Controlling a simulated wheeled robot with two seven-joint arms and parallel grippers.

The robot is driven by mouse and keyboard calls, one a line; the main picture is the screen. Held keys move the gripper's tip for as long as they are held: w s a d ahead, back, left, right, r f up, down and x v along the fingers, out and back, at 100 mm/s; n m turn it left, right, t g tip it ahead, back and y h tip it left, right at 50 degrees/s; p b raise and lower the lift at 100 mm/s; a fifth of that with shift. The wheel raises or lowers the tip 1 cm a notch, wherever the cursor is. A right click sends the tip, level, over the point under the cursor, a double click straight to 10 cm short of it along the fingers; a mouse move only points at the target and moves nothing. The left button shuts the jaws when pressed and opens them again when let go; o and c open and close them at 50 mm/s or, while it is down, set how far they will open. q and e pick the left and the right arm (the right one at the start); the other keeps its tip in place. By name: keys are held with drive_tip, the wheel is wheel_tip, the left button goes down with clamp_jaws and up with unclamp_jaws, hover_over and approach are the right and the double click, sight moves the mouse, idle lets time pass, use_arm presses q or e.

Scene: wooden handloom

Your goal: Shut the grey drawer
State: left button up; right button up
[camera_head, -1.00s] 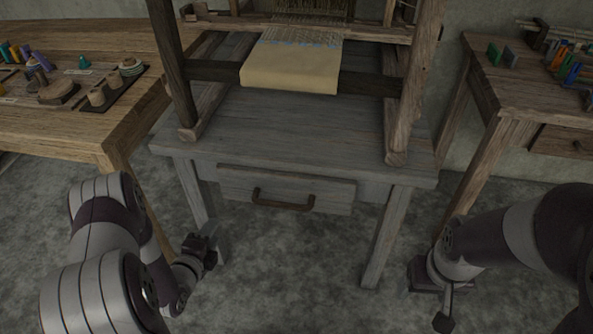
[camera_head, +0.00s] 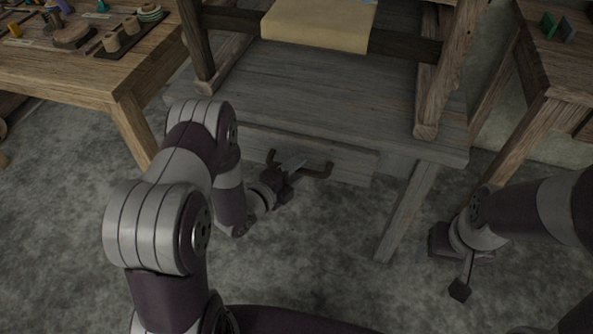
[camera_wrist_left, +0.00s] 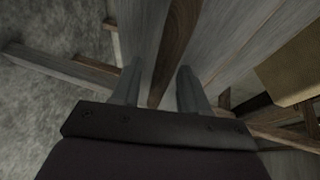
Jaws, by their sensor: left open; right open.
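The grey drawer (camera_head: 345,156) is under the grey table, and its front seems to stand out a little. Its brown bar handle (camera_head: 318,174) runs across the front. My left gripper (camera_head: 293,168) is at the left half of the handle and hides part of it. In the left wrist view, its two open fingers (camera_wrist_left: 160,88) lie either side of a brown bar, apparently the handle (camera_wrist_left: 176,48). I cannot tell if they touch it. My right gripper (camera_head: 438,240) is low at the right, away from the drawer; its fingers are hard to make out.
The grey table (camera_head: 300,100) carries the wooden loom (camera_head: 455,60) with cream cloth (camera_head: 318,25). Its right front leg (camera_head: 405,215) stands right of the drawer. A wooden table (camera_head: 60,75) with spools is at the left, another at the right. The floor in front is clear.

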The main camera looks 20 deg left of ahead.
use_arm(q)
drive_tip(key=shift+w+d, duration=0.1)
drive_tip(key=shift+w, duration=0.1)
clamp_jaws()
drive_tip(key=w+b, duration=0.1)
drive_tip(key=w, duration=0.3)
drive_tip(key=shift+r, duration=0.1)
unclamp_jaws()
drive_tip(key=shift+w, duration=0.15)
